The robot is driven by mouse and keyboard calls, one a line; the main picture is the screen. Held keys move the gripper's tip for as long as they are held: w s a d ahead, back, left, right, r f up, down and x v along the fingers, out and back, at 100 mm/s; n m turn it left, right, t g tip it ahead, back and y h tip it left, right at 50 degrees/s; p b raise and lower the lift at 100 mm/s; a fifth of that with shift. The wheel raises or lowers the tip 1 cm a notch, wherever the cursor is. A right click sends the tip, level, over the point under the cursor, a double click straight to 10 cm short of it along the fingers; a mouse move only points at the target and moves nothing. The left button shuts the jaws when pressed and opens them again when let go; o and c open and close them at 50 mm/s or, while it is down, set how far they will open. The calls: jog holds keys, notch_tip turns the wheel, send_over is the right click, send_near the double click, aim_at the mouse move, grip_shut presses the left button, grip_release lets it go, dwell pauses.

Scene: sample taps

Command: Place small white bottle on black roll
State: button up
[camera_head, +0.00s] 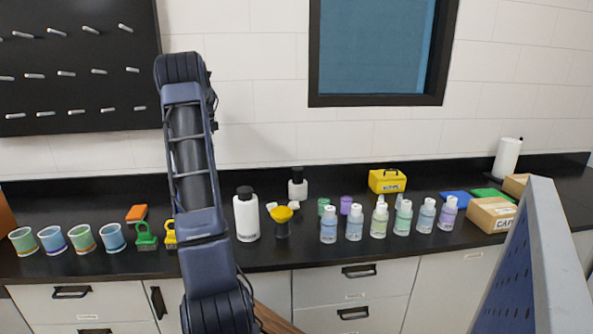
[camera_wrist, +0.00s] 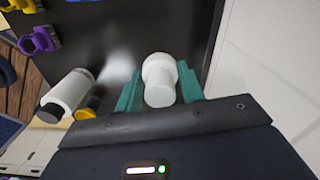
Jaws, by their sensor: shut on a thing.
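My gripper (camera_wrist: 160,84) has teal fingers on either side of a small white bottle (camera_wrist: 160,71) in the wrist view and is shut on it. The bottle's round white end faces the camera. In the head view the gripper and held bottle cannot be made out; my arm blocks part of the counter. A white bottle with a dark top (camera_head: 297,189) stands at the back of the counter there. I cannot pick out a black roll for certain in either view.
Several small bottles (camera_head: 380,222) line the counter to the right. Cups (camera_head: 53,240) stand left. The wall (camera_wrist: 270,70) is close on the wrist view's right.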

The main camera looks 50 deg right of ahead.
jog(key=s+d+r+m, duration=0.2)
jog(key=s+d+m, duration=0.1)
jog(key=s+d, duration=0.35)
jog(key=s+d+r+m, duration=0.25)
jog(key=s+d, duration=0.25)
jog(key=d, duration=0.3)
notch_tip(320, 180, up, 6)
jog(key=m, duration=0.6)
send_over(298, 168)
notch_tip(298, 168, down, 20)
jog(key=shift+a+r, duration=0.1)
jog(key=shift+a, duration=0.05)
jog(key=o, duration=1)
jog(key=shift+c, duration=0.2)
